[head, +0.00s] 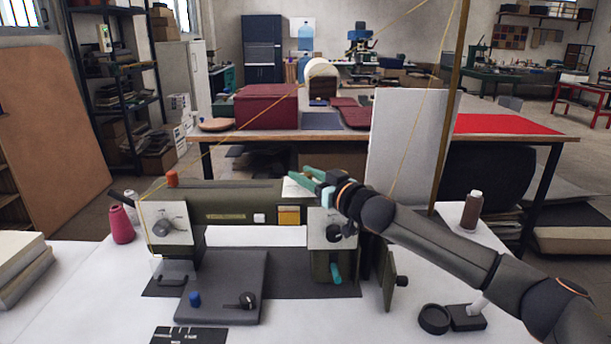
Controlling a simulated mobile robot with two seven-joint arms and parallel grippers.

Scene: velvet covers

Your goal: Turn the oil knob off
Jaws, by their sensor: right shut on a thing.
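A dark olive sewing machine (240,215) stands on a white-covered table. Several knobs show on it and I cannot tell which is the oil knob: a dark dial (161,228) on the left face, a black knob (333,232) on the right panel, an orange knob (172,178) on top, and blue (194,299) and black (246,300) knobs on the base plate. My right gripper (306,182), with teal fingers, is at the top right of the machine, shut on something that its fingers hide. My left gripper is not in view.
A pink thread cone (122,224) stands left of the machine and a brown spool (471,211) at the right. Books (20,268) lie at the left edge. A white upright board (412,140) stands behind my right arm. Thin yellow thread crosses above the machine.

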